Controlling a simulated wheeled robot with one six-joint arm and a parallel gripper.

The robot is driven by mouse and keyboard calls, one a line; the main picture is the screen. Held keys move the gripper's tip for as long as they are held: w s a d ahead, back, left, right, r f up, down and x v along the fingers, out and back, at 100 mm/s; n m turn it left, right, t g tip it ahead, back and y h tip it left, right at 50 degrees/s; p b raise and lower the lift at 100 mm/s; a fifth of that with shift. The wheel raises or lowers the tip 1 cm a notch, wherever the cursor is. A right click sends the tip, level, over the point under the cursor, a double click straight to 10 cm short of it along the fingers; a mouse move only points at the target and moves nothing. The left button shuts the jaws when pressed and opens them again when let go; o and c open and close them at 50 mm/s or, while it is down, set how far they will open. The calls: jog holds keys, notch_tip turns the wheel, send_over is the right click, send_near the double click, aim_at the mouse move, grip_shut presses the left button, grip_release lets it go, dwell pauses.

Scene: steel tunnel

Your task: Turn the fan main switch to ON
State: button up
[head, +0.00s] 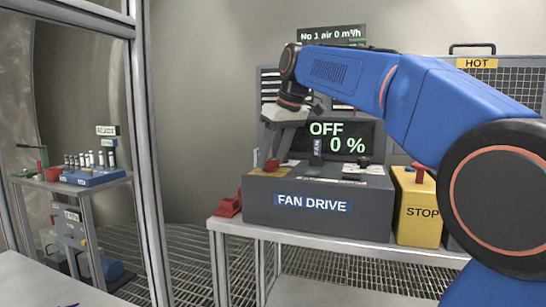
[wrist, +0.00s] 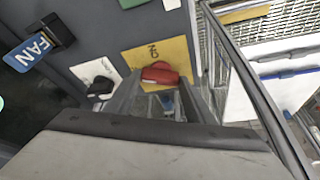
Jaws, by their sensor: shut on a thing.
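The grey fan drive box (head: 318,217) stands on a bench, with a blue "FAN DRIVE" label on its front. The display (head: 350,140) behind it reads "OFF" and "0 %". A red switch handle (wrist: 162,73) sits on a yellow plate (wrist: 180,50) with small lettering, partly hidden; it also shows at the left of the box top in the head view (head: 271,165). My gripper (head: 274,153) reaches down onto it from above. In the wrist view, my gripper's fingers (wrist: 160,95) are shut on the red handle. Their contact with it is partly hidden.
A black knob (wrist: 101,86) on a white plate and a blue "FAN" tag (wrist: 30,52) are close by. A yellow "STOP" box (head: 416,222) stands at the right, and a red object (head: 228,205) at the left bench edge. A metal frame post (head: 152,170) stands further left.

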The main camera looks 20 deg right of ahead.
jog(key=m, duration=0.2)
jog(key=m+h, duration=0.1)
jog(key=m, duration=0.1)
jog(key=m+h, duration=0.1)
jog(key=m, duration=0.1)
jog(key=shift+a+t, duration=0.3)
jog(key=shift+t, duration=0.1)
jog(key=m+h, duration=0.1)
jog(key=m, duration=0.2)
jog(key=m+h, duration=0.1)
jog(key=m, duration=0.2)
jog(key=shift+a+m+g+h, duration=0.15)
jog(key=shift+m+g+h, duration=0.15)
jog(key=shift+g, duration=0.1)
jog(key=o, duration=1.1)
jog(key=shift+c, duration=0.2)
jog(key=shift+r, duration=0.1)
jog(key=v, duration=1.7)
jog(key=shift+w+a+r, duration=0.1)
